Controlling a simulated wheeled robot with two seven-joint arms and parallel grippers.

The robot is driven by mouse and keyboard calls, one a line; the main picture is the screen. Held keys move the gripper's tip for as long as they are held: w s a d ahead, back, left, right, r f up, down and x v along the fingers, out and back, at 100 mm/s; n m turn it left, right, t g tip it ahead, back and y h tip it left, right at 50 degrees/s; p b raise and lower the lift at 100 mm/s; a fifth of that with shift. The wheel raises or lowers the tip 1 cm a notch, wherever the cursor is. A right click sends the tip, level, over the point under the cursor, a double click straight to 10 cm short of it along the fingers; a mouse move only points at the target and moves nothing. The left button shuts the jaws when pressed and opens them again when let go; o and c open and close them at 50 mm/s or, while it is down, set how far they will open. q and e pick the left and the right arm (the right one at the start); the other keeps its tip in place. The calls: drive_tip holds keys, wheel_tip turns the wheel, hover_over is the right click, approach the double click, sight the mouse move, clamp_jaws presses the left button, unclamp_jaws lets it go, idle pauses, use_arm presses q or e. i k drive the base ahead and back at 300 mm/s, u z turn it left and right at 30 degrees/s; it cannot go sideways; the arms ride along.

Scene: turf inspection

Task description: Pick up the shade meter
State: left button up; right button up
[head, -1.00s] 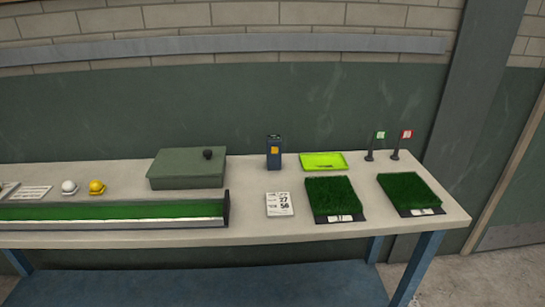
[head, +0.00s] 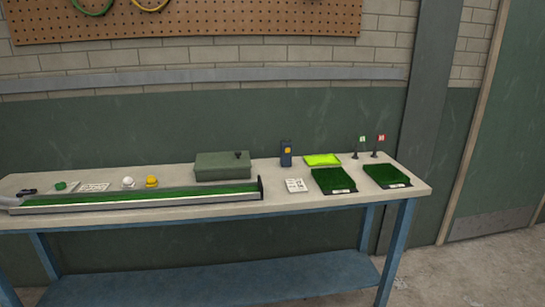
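The dark blue upright box with a yellow-orange patch (head: 286,153), which looks like the shade meter, stands near the back of the bench. It is between the green case and the lime-green tray, touching neither as far as I can see. Neither of my grippers can be made out in the head view, and nothing is seen holding the box.
The bench (head: 300,202) also carries a green case (head: 222,166), lime tray (head: 322,160), white card (head: 296,185), two turf samples (head: 333,180) (head: 386,175), small flags, yellow (head: 151,181) and white balls (head: 128,182), and a long turf channel (head: 140,199). A grey-and-dark item at far left is unclear.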

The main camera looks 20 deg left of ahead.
sight(285, 158)
drive_tip(key=u, duration=0.75)
drive_tip(key=i, duration=0.7)
drive_tip(key=u, duration=0.7)
drive_tip(key=i, duration=0.9)
drive_tip(key=z, duration=0.3)
